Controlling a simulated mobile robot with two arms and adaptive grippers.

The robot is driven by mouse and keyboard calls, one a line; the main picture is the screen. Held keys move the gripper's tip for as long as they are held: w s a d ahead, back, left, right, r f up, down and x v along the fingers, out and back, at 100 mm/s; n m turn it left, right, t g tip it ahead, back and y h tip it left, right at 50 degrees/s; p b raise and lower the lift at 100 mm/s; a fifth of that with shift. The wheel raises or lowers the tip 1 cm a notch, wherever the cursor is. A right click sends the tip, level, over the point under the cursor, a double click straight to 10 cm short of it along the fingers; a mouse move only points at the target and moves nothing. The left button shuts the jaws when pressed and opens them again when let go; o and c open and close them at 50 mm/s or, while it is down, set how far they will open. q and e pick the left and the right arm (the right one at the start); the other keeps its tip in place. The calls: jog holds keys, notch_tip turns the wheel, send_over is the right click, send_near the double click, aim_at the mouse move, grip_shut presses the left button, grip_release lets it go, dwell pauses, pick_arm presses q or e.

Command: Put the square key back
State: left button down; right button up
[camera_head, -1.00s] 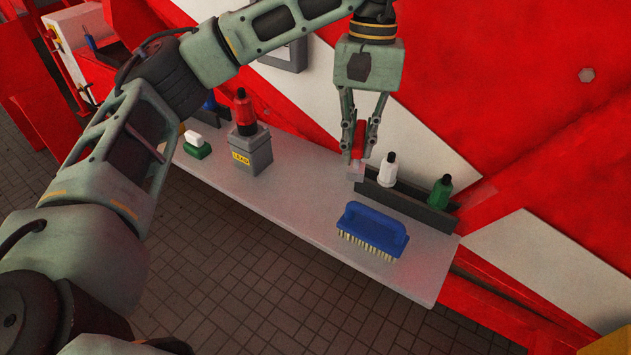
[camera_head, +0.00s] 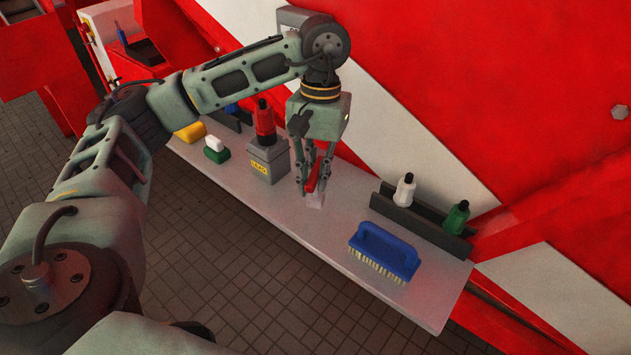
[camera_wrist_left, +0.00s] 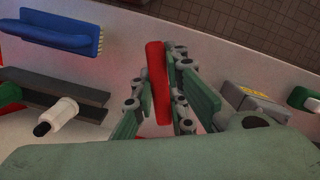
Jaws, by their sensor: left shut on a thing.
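My left gripper (camera_head: 312,187) is shut on a slim red piece with a pale, squarish lower end, which I take to be the square key (camera_head: 313,199). The key points down, slightly tilted, close above the grey shelf (camera_head: 345,238); I cannot tell whether it touches. In the left wrist view the red key (camera_wrist_left: 157,82) stands between the fingers. The gripper is just right of a grey box (camera_head: 268,163) with a yellow label. My right gripper is not in view.
A red bottle (camera_head: 264,120) stands at the grey box. A black rack (camera_head: 447,230) holds a white bottle (camera_head: 405,190) and a green bottle (camera_head: 457,217). A blue brush (camera_head: 385,252) lies in front. Green-white (camera_head: 216,154) and yellow blocks (camera_head: 190,132) lie left. Mid-shelf is clear.

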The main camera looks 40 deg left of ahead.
aim_at(315, 196)
pick_arm(q)
notch_tip(315, 196, down, 2)
jog(key=shift+f+p, duration=0.2)
jog(key=shift+p, duration=0.3)
jog(key=shift+f, duration=0.55)
jog(key=c, duration=1.8)
grip_release()
jog(key=shift+o, duration=0.3)
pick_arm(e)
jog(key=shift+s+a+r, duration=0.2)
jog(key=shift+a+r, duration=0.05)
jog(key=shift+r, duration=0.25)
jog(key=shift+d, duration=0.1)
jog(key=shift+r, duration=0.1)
